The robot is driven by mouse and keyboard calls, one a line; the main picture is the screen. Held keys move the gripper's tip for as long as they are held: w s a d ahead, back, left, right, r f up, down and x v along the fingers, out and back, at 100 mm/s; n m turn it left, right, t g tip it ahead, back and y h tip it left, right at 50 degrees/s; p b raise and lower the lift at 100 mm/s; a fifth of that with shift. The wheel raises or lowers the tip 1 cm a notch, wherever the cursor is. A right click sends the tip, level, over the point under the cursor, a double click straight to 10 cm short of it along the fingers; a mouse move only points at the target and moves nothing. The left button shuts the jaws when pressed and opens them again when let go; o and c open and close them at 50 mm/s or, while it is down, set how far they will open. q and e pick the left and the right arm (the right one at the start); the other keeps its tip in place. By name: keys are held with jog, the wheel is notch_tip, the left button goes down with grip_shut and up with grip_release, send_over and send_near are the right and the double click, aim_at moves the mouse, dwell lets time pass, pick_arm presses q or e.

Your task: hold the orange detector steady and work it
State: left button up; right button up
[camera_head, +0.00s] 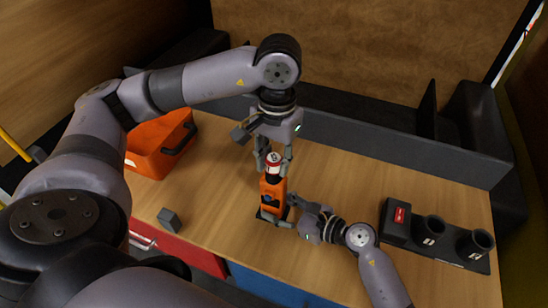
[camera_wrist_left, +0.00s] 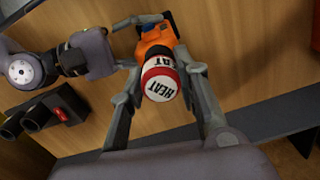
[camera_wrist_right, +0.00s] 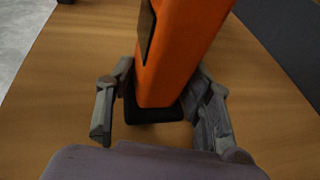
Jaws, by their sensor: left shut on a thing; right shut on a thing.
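The orange detector (camera_head: 272,194) stands upright near the middle of the wooden table; its dark base shows in the right wrist view (camera_wrist_right: 155,108). A red and white can (camera_head: 273,162) marked HEAT is on top of it, and the can's white end faces the left wrist view (camera_wrist_left: 160,82). My left gripper (camera_head: 274,168) comes down from above and is shut on the can, one finger on each side. My right gripper (camera_head: 279,210) reaches in low from the right and is shut on the lower part of the detector. The detector hides part of the right fingers' contact.
An orange bin (camera_head: 150,152) with a dark handle stands at the back left. A small grey cube (camera_head: 169,219) lies near the front left edge. A black holder (camera_head: 452,254) with two cups and a red label is at the right. A dark ledge (camera_head: 390,142) runs behind the table.

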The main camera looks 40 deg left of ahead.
pick_arm(q)
jog(key=shift+f, duration=0.1)
pick_arm(e)
jog(key=shift+s+d+f, duration=0.2)
jog(key=shift+f, duration=0.35)
pick_arm(q)
jog(key=o, duration=1.3)
jog(key=shift+c, duration=0.2)
notch_tip(320, 180, up, 12)
jog(key=shift+w, duration=0.15)
jog(key=shift+d, duration=0.1)
pick_arm(e)
jog(key=o, duration=0.6)
jog(key=shift+c, duration=0.2)
jog(key=o, duration=0.4)
jog(key=shift+w+a+r, duration=0.1)
jog(key=shift+w+r, duration=0.05)
jog(key=shift+r, duration=0.2)
